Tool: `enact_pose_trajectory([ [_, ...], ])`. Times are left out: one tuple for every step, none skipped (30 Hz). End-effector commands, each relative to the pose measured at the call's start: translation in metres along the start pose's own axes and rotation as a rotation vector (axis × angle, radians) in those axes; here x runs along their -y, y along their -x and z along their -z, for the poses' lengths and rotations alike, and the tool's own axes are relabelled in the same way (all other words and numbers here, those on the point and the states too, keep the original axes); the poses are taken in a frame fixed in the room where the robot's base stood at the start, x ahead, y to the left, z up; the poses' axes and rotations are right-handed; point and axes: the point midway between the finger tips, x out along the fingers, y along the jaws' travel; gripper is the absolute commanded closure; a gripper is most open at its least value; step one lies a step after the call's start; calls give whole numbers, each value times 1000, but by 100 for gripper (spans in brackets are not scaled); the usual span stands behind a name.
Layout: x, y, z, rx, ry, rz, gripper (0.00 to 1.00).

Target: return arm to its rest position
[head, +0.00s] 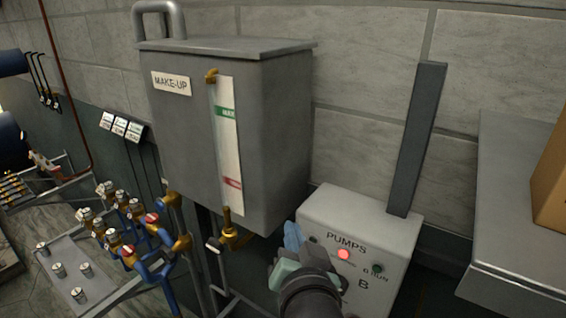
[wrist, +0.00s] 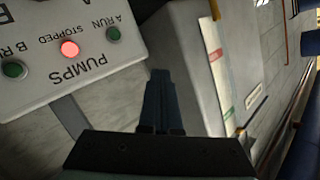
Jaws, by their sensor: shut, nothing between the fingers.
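My gripper (head: 292,236) is in front of the pumps control box (head: 385,232) in the head view, its pale blue end overlapping the box's left side. In the wrist view my gripper's dark fingers (wrist: 159,82) are together with nothing between them. They point into the space between the pumps box (wrist: 60,85), which appears upside down there, and the grey make-up tank (wrist: 185,60). I cannot tell whether the fingers touch the box. My arm comes up from the bottom edge of the head view and hides part of the box's front.
The make-up tank (head: 270,130) hangs left of the box, with a sight gauge (head: 228,140). A red lamp (head: 343,254) glows on the box. Brass-and-blue valves (head: 125,225) stand at left. A grey cabinet (head: 520,190) with a cardboard box (head: 552,180) is at right.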

Motion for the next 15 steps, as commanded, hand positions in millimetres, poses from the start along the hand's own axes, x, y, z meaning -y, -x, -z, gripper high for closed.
enact_pose_trajectory([
  [22,7,25,-47,121,5,100],
  [32,12,37,-71,188,0,100],
  [43,19,53,-104,274,-11,100],
  [52,24,64,-127,334,-20,100],
  [61,31,75,-153,392,-29,100],
  [71,40,90,-186,467,-46,100],
  [71,44,94,-245,472,-38,100],
  [75,51,103,-311,468,-23,100],
  [83,63,118,-400,468,-2,100],
  [89,73,129,-463,468,13,100],
  [95,83,139,-526,468,28,100],
  [103,99,151,-608,468,47,100],
  [108,110,160,-667,468,61,100],
  [112,123,167,-723,467,74,100],
  [118,138,176,-793,466,91,100],
])
